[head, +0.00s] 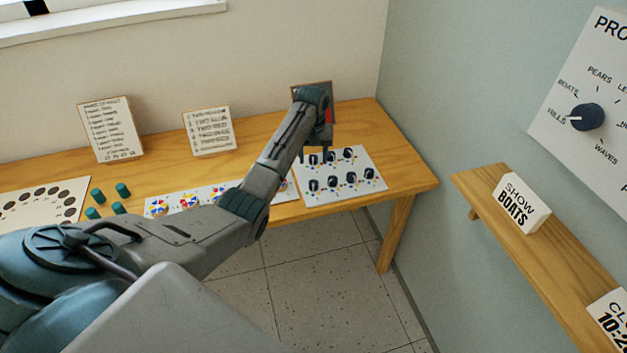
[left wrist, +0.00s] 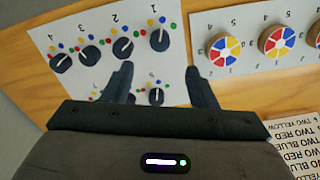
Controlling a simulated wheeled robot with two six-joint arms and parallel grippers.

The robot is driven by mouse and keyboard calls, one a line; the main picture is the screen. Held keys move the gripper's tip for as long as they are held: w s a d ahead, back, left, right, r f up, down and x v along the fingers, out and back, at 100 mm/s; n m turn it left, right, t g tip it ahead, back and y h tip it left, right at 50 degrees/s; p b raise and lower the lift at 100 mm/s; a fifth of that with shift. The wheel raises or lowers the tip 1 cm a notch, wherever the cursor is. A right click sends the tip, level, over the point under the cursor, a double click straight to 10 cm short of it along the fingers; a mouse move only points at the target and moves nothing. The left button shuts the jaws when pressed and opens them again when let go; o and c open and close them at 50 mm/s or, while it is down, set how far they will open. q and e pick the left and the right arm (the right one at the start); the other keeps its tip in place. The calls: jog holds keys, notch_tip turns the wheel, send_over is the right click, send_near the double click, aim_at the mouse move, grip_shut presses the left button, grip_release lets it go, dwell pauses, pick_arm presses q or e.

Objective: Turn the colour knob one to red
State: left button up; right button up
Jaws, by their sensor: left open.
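The white knob board (head: 345,193) lies on the wooden table with two rows of dark knobs, each ringed by coloured dots. Colour knob one (left wrist: 159,39) is at the upper right of the board in the left wrist view; in the head view it is the near-left knob (head: 314,184). Its white pointer line points roughly upward in the wrist view; which dot it meets is too small to tell. My left gripper (left wrist: 160,84) is open and empty above the board, nearer the far-row knob five (left wrist: 156,96) than knob one. My right gripper is out of view.
A strip of colour wheels (left wrist: 278,40) lies beside the board. Several green pegs (head: 122,190) and a board of dark holes (head: 62,207) are further left. Text cards (head: 208,131) stand along the back. A wall dial (head: 587,117) and a shelf (head: 545,240) are at right.

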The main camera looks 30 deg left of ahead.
aim_at(314, 182)
pick_arm(q)
notch_tip(314, 182, down, 11)
jog(key=shift+d+r+p, duration=0.1)
jog(key=shift+r+p, duration=0.1)
jog(key=shift+p, duration=0.6)
jog(key=c, duration=1)
jog(key=shift+o, duration=0.2)
